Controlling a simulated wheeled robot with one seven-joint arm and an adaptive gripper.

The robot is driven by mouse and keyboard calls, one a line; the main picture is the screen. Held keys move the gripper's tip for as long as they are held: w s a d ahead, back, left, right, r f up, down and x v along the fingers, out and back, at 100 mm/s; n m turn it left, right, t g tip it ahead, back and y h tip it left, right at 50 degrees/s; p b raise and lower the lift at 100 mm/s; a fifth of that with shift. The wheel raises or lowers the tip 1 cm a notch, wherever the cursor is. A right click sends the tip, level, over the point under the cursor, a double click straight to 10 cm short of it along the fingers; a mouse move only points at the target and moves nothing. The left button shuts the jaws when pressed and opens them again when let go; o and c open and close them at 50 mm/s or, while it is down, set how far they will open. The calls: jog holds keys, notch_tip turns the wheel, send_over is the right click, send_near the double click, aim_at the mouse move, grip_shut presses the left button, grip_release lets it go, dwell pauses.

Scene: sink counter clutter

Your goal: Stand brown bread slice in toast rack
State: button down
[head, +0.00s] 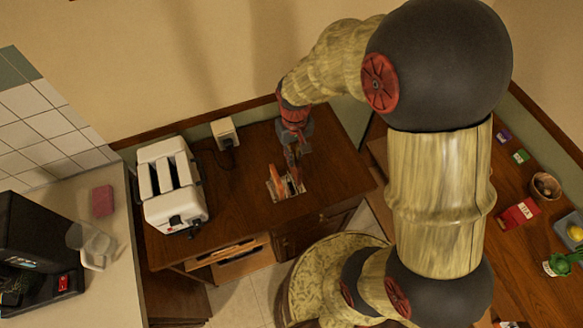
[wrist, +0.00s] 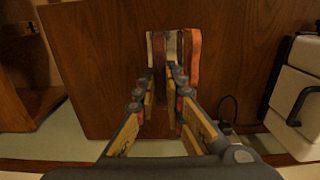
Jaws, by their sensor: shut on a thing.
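The toast rack (head: 270,190) stands on the brown wooden cabinet top; its pale bars (wrist: 171,45) show in the wrist view. My gripper (wrist: 161,80) is above the rack and shut on a dark reddish-brown bread slice (wrist: 160,58). The slice is edge-on, at the left part of the rack in the wrist view. I cannot tell whether it rests on the rack's base. An orange-brown slice (wrist: 194,58) stands at the rack's right side in the wrist view.
A white toaster (head: 172,195) stands left of the rack. A wall socket with a plug (head: 225,133) is behind. A counter at left holds a pink sponge (head: 103,200) and a clear glass jug. The cabinet top right of the rack is clear.

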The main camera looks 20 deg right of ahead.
notch_tip(320, 180, down, 7)
jog(key=shift+f, duration=0.1)
jog(key=shift+s, duration=0.1)
dwell(0.3)
jog(key=c, duration=1.9)
grip_release()
jog(key=shift+f, duration=0.1)
notch_tip(320, 180, up, 12)
jog(key=s+r+t, duration=0.2)
jog(key=s+r, duration=0.2)
jog(key=r, duration=0.3)
jog(key=s+r+t, duration=0.1)
jog(key=s+r, duration=0.4)
jog(key=r, duration=0.2)
jog(key=s+r+t, duration=0.2)
jog(key=s+r, duration=0.3)
jog(key=r, duration=0.2)
jog(key=shift+r+t, duration=0.2)
jog(key=shift+t, duration=0.1)
